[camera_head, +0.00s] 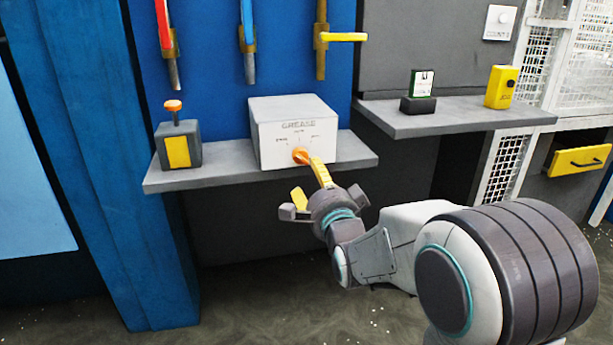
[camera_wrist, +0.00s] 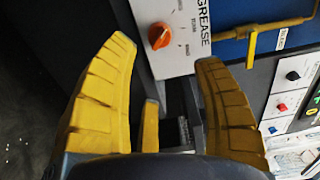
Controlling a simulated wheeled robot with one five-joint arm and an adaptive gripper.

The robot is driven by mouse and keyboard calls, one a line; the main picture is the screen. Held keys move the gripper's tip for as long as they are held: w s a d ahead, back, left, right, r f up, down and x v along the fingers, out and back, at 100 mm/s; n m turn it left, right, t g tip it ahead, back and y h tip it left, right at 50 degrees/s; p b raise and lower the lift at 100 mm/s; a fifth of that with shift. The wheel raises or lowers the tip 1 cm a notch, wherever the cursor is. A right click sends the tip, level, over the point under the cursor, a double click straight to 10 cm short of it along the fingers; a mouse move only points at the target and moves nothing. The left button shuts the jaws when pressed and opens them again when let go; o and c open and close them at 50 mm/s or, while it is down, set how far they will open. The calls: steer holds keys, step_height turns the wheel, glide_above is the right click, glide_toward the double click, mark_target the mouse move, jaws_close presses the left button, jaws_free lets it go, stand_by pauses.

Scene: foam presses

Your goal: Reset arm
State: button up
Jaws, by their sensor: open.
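My gripper (camera_head: 312,187) has its yellow fingers spread apart, with nothing between them. It is in front of and slightly below the white grease box (camera_head: 297,133). In the head view one finger overlaps the orange knob (camera_head: 300,156) on the box's front; I cannot tell there whether they touch. In the wrist view the gripper (camera_wrist: 165,80) is open. The orange knob (camera_wrist: 159,36) shows beyond the fingertips, apart from both fingers, on the box face (camera_wrist: 187,62) marked GREASE.
The grease box stands on a grey shelf (camera_head: 215,179). Left of it is a grey and yellow box with an orange button (camera_head: 173,105). Levers hang above, including a red one (camera_head: 164,25). Another shelf (camera_head: 455,121) at right holds a green-and-white device (camera_head: 421,84) and a yellow box (camera_head: 501,87).

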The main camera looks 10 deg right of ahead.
steer(key=s+r+n+g+p, duration=0.5)
steer(key=s+n+p, duration=0.1)
steer(key=s+p, duration=0.4)
steer(key=s+r+n+g+p, duration=0.4)
steer(key=s+r+n+p, duration=0.2)
steer(key=s+p, duration=0.4)
steer(key=s+r+n+g+p, duration=0.5)
steer(key=s+r+p, duration=0.1)
steer(key=s+p, duration=0.5)
steer(key=shift+s+r+n+g, duration=0.3)
steer(key=shift+s+n, duration=0.1)
steer(key=shift+s, duration=0.5)
